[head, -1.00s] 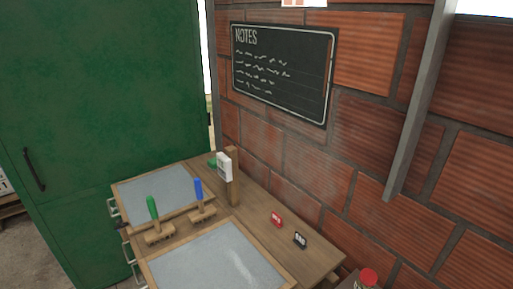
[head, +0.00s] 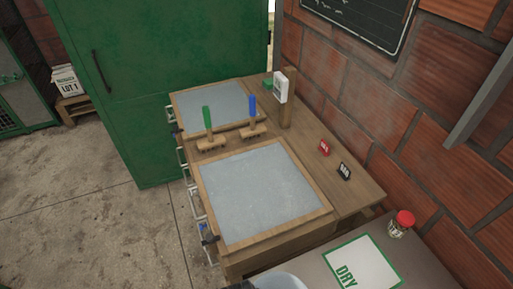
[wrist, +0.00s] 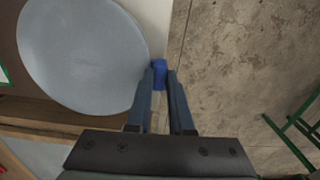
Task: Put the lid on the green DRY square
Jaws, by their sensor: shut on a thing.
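The lid is a pale grey round disc (wrist: 80,50) that fills the upper left of the wrist view, with a blue grip (wrist: 160,78) at its right edge. My gripper (wrist: 161,72) is shut on this blue grip. In the head view a pale rounded piece (head: 281,283), which looks like the lid, shows at the bottom edge, left of the DRY square. The DRY square (head: 372,258) is white with a green border and green lettering, flat on the grey table at lower right. Its top is bare where visible; its lower part is cut off.
A jar with a red cap (head: 403,222) stands behind the square, close to the brick wall. A wooden bench (head: 340,183) with framed grey panels, green and blue handles and small red and black tags adjoins the table. A green cabinet (head: 180,60) stands behind. Floor (head: 105,215) is clear at left.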

